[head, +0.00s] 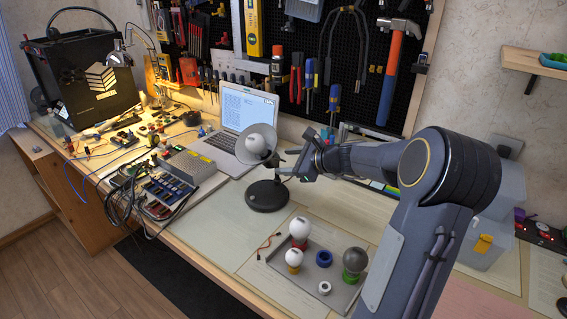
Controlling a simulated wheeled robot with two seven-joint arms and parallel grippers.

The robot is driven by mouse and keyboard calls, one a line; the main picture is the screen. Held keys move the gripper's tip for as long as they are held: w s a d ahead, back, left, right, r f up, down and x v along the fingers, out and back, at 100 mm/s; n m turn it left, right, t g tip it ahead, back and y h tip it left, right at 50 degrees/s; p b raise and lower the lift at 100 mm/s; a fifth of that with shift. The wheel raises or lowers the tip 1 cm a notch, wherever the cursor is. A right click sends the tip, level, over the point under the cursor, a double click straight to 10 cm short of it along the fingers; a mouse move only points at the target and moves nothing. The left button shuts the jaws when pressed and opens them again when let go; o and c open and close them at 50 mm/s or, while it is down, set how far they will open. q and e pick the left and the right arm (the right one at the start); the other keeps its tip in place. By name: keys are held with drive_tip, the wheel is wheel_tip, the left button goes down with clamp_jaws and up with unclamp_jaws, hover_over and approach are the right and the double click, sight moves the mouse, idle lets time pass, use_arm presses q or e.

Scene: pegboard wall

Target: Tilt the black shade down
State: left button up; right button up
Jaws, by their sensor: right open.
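A small desk lamp stands on the workbench in the middle of the head view. Its shade (269,158) is tilted so that its open mouth faces the camera, and a pale round bulb (255,144) shows inside. The lamp's round black base (267,197) rests on the bench. My right gripper (287,163) is open, just right of the shade and above the base. I cannot tell whether a finger touches the shade or the lamp's arm. My left gripper is not in view.
A tray (290,270) with several bulbs and small rings lies in front of the lamp. A laptop (243,120) stands behind it to the left. A box with cables (158,190) is further left. Tools hang on the pegboard (345,75) behind.

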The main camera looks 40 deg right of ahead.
drive_tip(key=f+m, duration=0.2)
drive_tip(key=s+f+m+t+y+b, duration=0.1)
drive_tip(key=f+m, duration=0.1)
drive_tip(key=m, duration=0.1)
drive_tip(key=s+f+m+b, duration=0.1)
drive_tip(key=f+m, duration=0.1)
drive_tip(key=m, duration=0.1)
drive_tip(key=shift+s+a+f+t+y, duration=0.15)
drive_tip(key=shift+s+a+t+y, duration=0.15)
drive_tip(key=shift+a+t, duration=0.1)
drive_tip(key=c, duration=0.5)
drive_tip(key=m, duration=0.2)
drive_tip(key=s+m+t+b, duration=0.1)
drive_tip(key=m, duration=0.1)
drive_tip(key=d+f+m+t, duration=0.1)
drive_tip(key=m, duration=0.1)
drive_tip(key=shift+s+m+b, duration=0.35)
drive_tip(key=shift+s+m, duration=0.05)
drive_tip(key=c, duration=0.4)
drive_tip(key=shift+m+t, duration=0.5)
drive_tip(key=shift+m, duration=0.1)
clamp_jaws()
drive_tip(key=b+x, duration=0.1)
drive_tip(key=x, duration=0.8)
drive_tip(key=shift+w+d+r, duration=0.1)
drive_tip(key=shift+w, duration=0.3)
